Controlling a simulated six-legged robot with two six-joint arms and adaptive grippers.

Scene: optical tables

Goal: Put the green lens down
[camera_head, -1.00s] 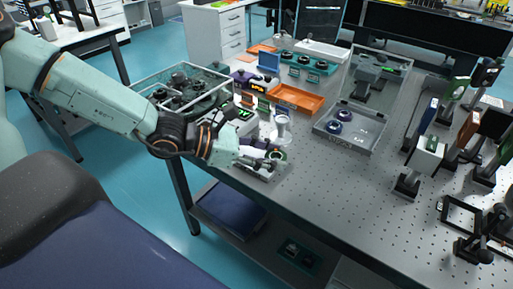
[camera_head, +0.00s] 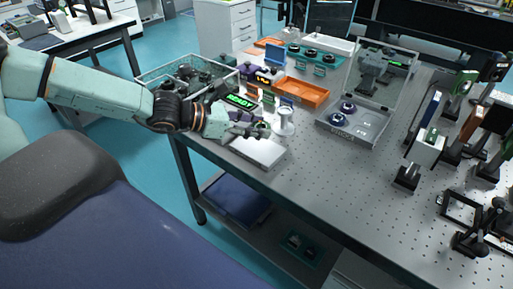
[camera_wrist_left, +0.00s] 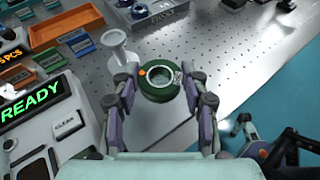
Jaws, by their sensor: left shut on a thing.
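The green lens (camera_wrist_left: 158,95), a dark green ring around clear glass, is held between the two fingers of my left gripper (camera_wrist_left: 160,82) in the left wrist view. In the head view my left gripper (camera_head: 254,130) is above the far end of a flat white plate (camera_head: 262,153) near the table's front edge. The lens (camera_head: 264,127) is small and partly covered by the fingers there. It appears raised above the plate; the exact gap cannot be told.
A white spool-shaped stand (camera_head: 285,124) is close behind the lens. A device with a green READY display (camera_head: 240,101) stands to the left. An orange tray (camera_head: 302,93) and a grey tray with dark round parts (camera_head: 352,130) lie behind.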

